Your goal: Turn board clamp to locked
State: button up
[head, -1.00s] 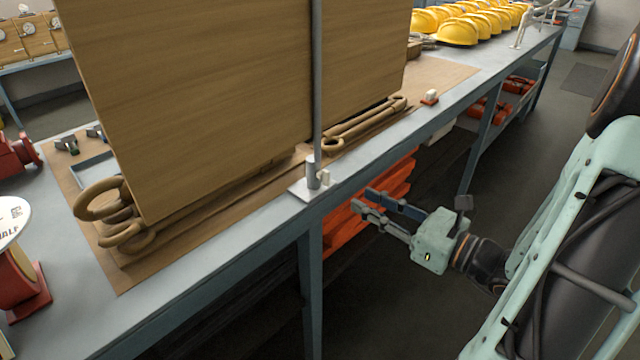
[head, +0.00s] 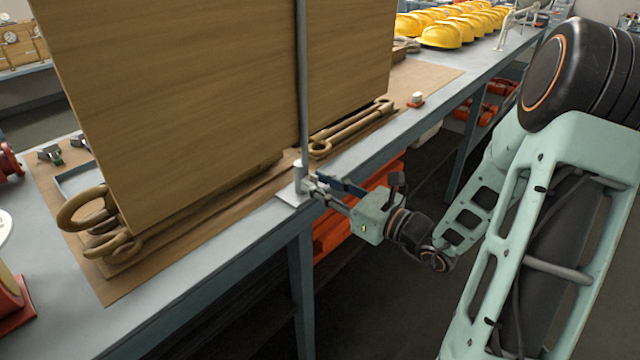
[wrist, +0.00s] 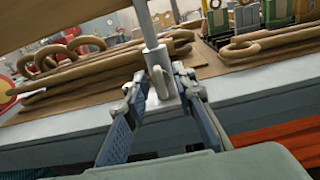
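The board clamp (head: 298,178) is a small grey metal socket on a pale plate at the bench's front edge, around the foot of an upright post. In the wrist view, its small pale lever (wrist: 159,82) sticks up in front of the socket (wrist: 157,63). My gripper (head: 318,186) is at the clamp from the aisle side. In the wrist view my gripper (wrist: 160,88) is open, with one finger on each side of the lever. I cannot tell whether either finger touches it. In the head view the fingers hide the lever.
A large wooden board (head: 215,80) stands on the bench behind the post (head: 302,80). Thick brown ring-ended bars (head: 350,128) lie beneath it. Yellow helmets (head: 440,35) sit farther back. Orange items (head: 350,215) fill the shelf below. The aisle at right is free floor.

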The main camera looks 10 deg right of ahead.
grip_shut()
jog(key=shift+r+m+p, duration=0.15)
jog(key=shift+m+p, duration=0.25)
jog(key=shift+p, duration=0.25)
jog(key=shift+w+d+f+m+p, duration=0.1)
jog(key=shift+f+m+p, duration=0.05)
jog(key=shift+m+p, duration=4.2)
jog(key=shift+w+d+f+m+p, duration=0.1)
jog(key=shift+f+m+p, duration=0.05)
jog(key=shift+m+p, duration=4.2)
